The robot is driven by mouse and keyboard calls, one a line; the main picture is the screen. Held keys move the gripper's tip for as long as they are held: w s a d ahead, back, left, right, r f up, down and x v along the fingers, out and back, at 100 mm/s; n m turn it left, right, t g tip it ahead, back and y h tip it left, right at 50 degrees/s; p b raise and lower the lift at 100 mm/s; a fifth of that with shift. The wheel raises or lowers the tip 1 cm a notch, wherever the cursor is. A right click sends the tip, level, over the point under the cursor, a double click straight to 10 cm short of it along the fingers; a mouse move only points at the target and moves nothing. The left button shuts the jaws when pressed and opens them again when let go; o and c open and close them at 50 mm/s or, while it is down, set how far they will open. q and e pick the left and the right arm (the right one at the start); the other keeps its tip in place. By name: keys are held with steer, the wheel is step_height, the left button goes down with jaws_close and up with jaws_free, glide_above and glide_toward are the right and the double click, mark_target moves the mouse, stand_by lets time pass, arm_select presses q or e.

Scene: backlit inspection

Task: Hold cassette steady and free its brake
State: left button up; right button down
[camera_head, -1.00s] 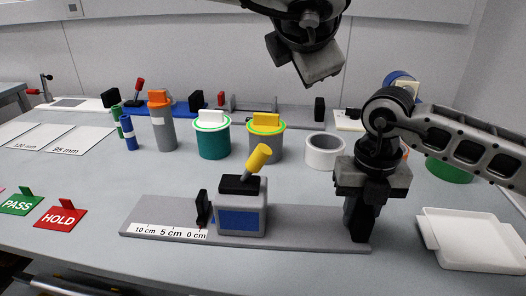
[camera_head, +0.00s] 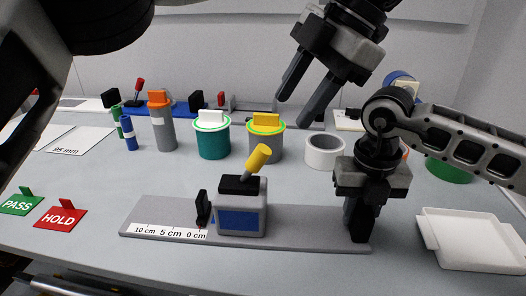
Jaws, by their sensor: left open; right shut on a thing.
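The cassette (camera_head: 242,219) is a grey block with a blue front panel and a black top. It stands on a grey base rail (camera_head: 290,237) with a printed 10 cm, 5 cm, 0 cm scale. A yellow lever (camera_head: 258,158), which looks like the brake, tilts up to the right from its top. A black stop (camera_head: 203,207) stands just left of it. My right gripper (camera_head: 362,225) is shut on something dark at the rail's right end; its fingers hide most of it. My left gripper (camera_head: 297,88) is open and empty, above and behind the cassette, fingers pointing down-left.
A white tray (camera_head: 474,240) lies at the right. Red HOLD (camera_head: 61,214) and green PASS (camera_head: 20,203) signs are at the left. A teal canister (camera_head: 211,138), a yellow-lidded grey canister (camera_head: 265,141) and a white ring (camera_head: 324,152) stand behind the rail.

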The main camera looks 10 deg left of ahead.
mark_target(265, 149)
arm_select(q)
steer(key=x, duration=1.1)
steer(key=shift+c, duration=0.4)
jaws_close()
